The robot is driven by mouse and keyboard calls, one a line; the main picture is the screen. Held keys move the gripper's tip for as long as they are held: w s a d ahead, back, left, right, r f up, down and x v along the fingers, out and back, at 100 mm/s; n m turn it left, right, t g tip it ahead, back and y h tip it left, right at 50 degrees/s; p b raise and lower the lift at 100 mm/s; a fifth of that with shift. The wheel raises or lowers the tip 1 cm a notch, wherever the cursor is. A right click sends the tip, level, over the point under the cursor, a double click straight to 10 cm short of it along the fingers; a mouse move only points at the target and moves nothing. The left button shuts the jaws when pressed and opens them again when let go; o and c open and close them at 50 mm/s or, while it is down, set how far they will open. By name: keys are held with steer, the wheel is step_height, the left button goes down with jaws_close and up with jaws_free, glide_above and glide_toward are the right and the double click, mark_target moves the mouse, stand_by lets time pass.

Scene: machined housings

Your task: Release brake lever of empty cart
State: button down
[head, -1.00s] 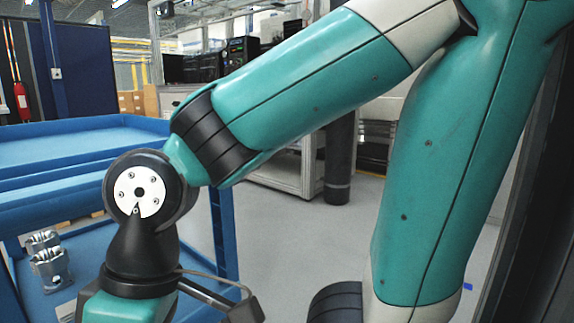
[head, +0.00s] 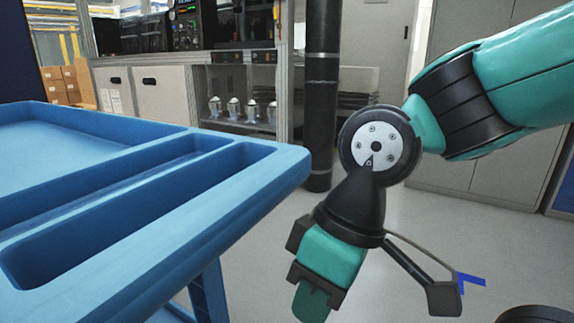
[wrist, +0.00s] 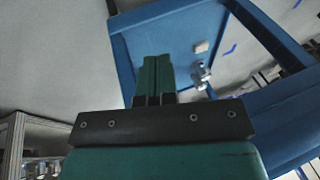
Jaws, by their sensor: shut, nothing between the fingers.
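A blue cart (head: 285,165) fills the left of the head view. Its visible top tray and long side slots are empty. My gripper (head: 312,300) is shut and empty, pointing down to the right of the cart's corner and apart from it. In the wrist view the closed green fingers (wrist: 157,62) show in front of a blue shelf and frame (wrist: 125,50). Metal housings (wrist: 201,76) and a small pale block (wrist: 202,47) appear beside the fingertips in that view. I cannot make out a brake lever in either view.
Grey cabinets (head: 150,85) and a rack with metal parts (head: 240,105) stand behind. A black post (head: 320,90) rises beyond the cart's corner.

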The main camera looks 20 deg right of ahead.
steer(key=shift+w+d, duration=0.15)
steer(key=shift+w, duration=0.25)
